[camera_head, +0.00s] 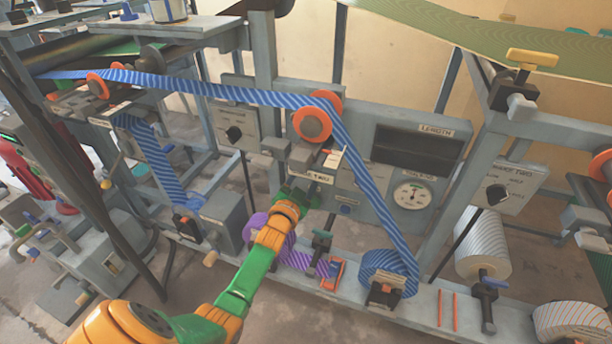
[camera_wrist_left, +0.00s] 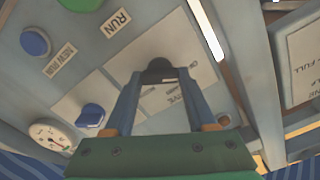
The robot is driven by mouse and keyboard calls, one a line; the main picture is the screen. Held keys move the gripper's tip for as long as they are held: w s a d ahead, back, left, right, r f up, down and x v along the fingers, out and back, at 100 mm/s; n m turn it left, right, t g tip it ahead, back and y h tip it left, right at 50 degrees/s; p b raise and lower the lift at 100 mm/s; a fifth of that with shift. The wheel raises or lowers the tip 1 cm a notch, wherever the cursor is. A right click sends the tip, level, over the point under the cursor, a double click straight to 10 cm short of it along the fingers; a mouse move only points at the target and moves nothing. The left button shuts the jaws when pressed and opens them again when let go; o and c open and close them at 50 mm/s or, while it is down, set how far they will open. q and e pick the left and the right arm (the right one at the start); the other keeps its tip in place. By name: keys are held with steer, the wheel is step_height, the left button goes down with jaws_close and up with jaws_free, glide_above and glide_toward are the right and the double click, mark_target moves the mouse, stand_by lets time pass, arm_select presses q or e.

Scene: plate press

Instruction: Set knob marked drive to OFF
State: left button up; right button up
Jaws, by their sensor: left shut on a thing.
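In the left wrist view a dark knob (camera_wrist_left: 158,70) sits on a pale label plate (camera_wrist_left: 185,45) on the grey panel. Lettering reading OFF and part of a word ending in VE shows beside it, partly covered by a finger. My left gripper (camera_wrist_left: 160,76) is shut on this knob, one finger on each side. Which mark the knob points to I cannot tell. In the head view my green and orange left arm reaches up to the panel, with the left gripper (camera_head: 305,190) at its lower left part; the knob is hidden there. My right gripper is not in view.
A blue knob (camera_wrist_left: 91,115), a dial gauge (camera_wrist_left: 52,136) and a blue button (camera_wrist_left: 36,41) labelled NEW RUN share the panel. A blue striped web (camera_head: 375,195) runs down close right of my gripper. A purple roll (camera_head: 256,228) lies below the panel.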

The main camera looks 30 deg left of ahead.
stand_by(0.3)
arm_select(q)
steer(key=o, duration=1.4)
steer(key=shift+c, duration=0.2)
steer(key=p+v, duration=0.2)
steer(key=v, duration=0.5)
